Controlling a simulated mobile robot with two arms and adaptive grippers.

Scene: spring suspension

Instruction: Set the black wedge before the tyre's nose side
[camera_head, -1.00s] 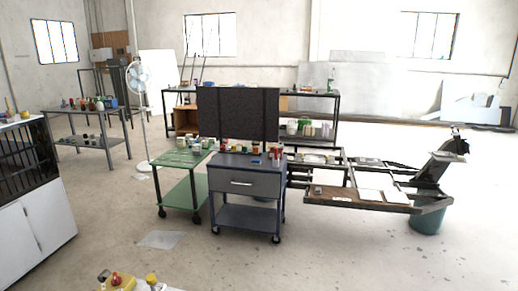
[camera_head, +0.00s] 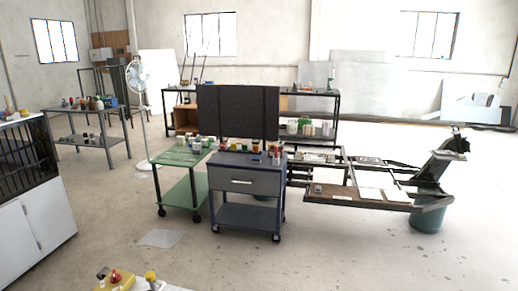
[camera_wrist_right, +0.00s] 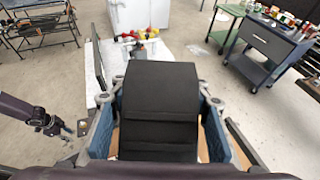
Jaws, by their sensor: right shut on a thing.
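The black wedge (camera_wrist_right: 160,100) fills the middle of the right wrist view, with a broad dark top face and a crosswise step lower down. My right gripper (camera_wrist_right: 159,120) is shut on it, with a blue-grey jaw on each side. My left gripper (camera_wrist_right: 62,130) shows small at the left edge of the right wrist view, apart from the wedge; its opening is unclear. Neither gripper shows in the head view. I cannot make out the tyre in either view.
A white surface with a yellow item (camera_head: 116,283) with red and yellow knobs is at the head view's bottom edge. A grey-blue cart (camera_head: 243,180), a green cart (camera_head: 181,158) and a metal frame (camera_head: 345,197) stand farther off. Open floor lies between.

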